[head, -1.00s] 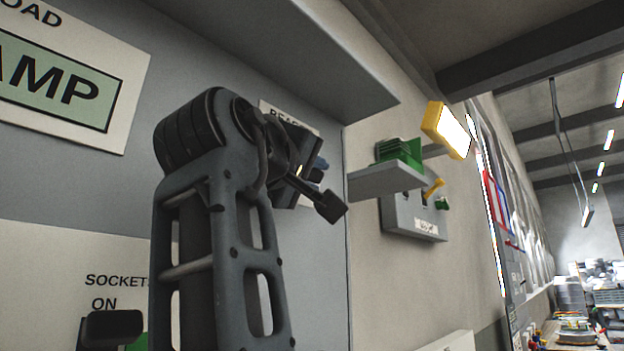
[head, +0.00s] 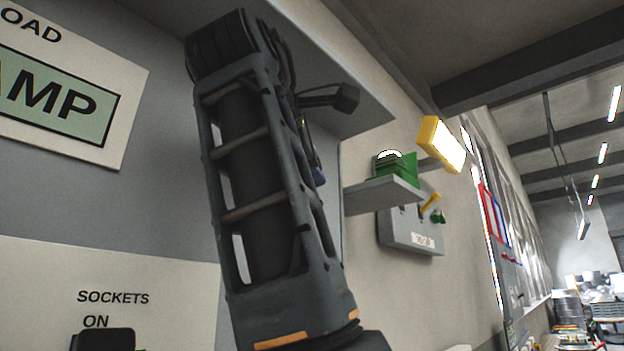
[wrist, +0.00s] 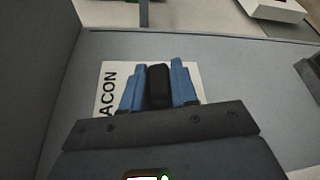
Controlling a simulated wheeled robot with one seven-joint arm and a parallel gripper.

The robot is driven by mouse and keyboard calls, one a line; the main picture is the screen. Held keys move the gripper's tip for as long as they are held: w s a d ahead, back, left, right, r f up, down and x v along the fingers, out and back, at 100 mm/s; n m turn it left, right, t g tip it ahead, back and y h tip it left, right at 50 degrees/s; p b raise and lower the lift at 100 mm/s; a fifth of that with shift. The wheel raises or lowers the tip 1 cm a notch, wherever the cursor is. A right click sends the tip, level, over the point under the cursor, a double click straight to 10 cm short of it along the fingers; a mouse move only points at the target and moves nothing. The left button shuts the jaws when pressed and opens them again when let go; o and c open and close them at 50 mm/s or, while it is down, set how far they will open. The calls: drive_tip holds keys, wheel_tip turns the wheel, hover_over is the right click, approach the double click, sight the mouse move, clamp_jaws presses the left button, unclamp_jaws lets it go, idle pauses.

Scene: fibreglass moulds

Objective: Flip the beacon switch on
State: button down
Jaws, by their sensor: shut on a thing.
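The beacon switch shows in the wrist view as an upright black lever (wrist: 159,88) in front of a white label (wrist: 108,92) whose visible letters read "ACON". My gripper (wrist: 158,66) has its blue fingers on either side of the lever, shut on it. In the head view my own arm hides the switch and most of the gripper; only a bit of blue fingertip (head: 319,175) shows past the arm. The lever's base is hidden behind my gripper in the wrist view.
A grey ledge (head: 330,70) overhangs the arm. A shelf (head: 380,195) with a green thing (head: 397,167) juts out at right, above a grey switch box (head: 408,232). A yellow lamp (head: 443,146) is lit. A "SOCKETS ON" sign (head: 115,297) is at lower left.

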drive_tip(key=shift+w+a+r+n+g, duration=0.15)
drive_tip(key=shift+r+n+g, duration=0.25)
drive_tip(key=shift+n, duration=0.35)
drive_tip(key=shift+w+a+r+n+g, duration=0.15)
drive_tip(key=shift+r+n+g, duration=0.2)
drive_tip(key=shift+n, duration=0.4)
drive_tip(key=shift+s+f, duration=0.1)
drive_tip(key=c, duration=1)
unclamp_jaws()
drive_tip(key=shift+o, duration=0.2)
